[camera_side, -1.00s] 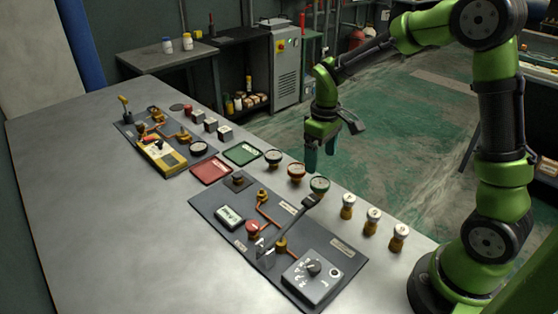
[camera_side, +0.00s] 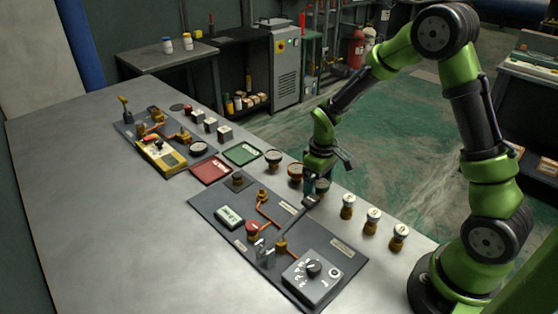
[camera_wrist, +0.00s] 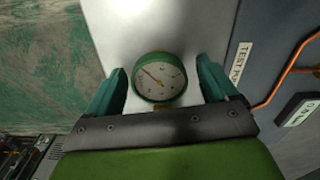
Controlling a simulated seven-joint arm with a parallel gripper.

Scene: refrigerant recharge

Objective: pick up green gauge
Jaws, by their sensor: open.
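The green gauge (camera_wrist: 159,77) has a green rim, a pale round dial and a brass fitting below it. In the wrist view it sits between the two teal fingers of my gripper (camera_wrist: 161,85), with a gap on each side. In the side view the green gauge (camera_side: 321,186) stands on the table near its far edge, partly covered by my gripper (camera_side: 314,188). My gripper is open, low and around the gauge. I cannot tell from the side view whether a finger touches it.
A red gauge (camera_side: 295,172) and a dark-rimmed gauge (camera_side: 273,158) stand in a row to the left. Several brass fittings (camera_side: 347,206) stand to the right. A dark panel (camera_side: 225,196) with piping and a control box (camera_side: 312,278) lies in front.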

